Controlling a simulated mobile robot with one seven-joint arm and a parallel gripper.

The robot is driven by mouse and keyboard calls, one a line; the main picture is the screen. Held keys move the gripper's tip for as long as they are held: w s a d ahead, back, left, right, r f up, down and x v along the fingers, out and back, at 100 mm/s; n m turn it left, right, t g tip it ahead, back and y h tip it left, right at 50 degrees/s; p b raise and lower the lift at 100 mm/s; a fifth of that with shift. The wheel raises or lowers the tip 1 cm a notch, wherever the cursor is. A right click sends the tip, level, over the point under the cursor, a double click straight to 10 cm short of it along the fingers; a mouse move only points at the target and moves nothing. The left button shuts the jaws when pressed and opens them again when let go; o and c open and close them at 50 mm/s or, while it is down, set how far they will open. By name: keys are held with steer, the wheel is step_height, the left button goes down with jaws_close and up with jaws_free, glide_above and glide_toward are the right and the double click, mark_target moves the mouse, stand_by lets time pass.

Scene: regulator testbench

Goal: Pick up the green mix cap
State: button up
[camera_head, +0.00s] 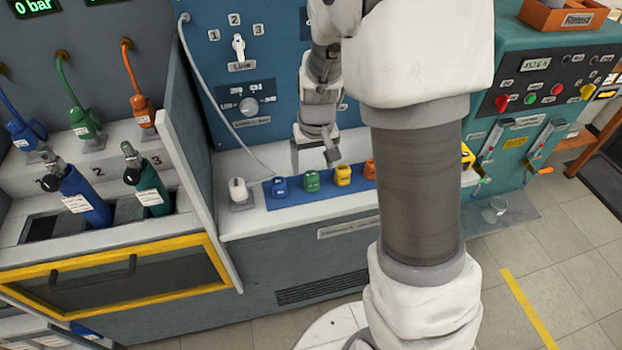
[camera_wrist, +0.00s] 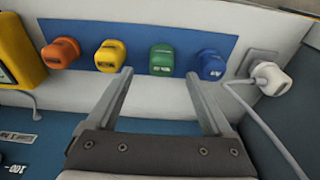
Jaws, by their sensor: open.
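The green mix cap (camera_head: 312,181) stands on a blue strip on the bench ledge, between a blue cap (camera_head: 279,187) and a yellow cap (camera_head: 343,175). In the wrist view the green cap (camera_wrist: 162,60) shows beyond the fingertips, between the yellow cap (camera_wrist: 111,56) and the blue cap (camera_wrist: 210,64). My gripper (camera_head: 315,158) is open and empty, above and behind the row in the head view. In the wrist view its two fingers (camera_wrist: 160,75) are spread, with the green cap in line with the gap between them.
An orange cap (camera_head: 370,169) is at the row's right, partly beside my arm. A white plug (camera_head: 238,190) with a grey cable stands left of the blue strip (camera_head: 310,197). A yellow device (camera_wrist: 20,50) is near the orange cap. A grey partition (camera_head: 185,140) borders the ledge at left.

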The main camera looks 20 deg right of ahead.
mark_target(312, 174)
steer(key=f, duration=0.3)
steer(key=f+b, duration=0.1)
steer(key=f, duration=0.1)
steer(key=shift+w+a, duration=0.1)
steer(key=shift+w, duration=0.2)
steer(key=shift+r, duration=0.1)
jaws_close()
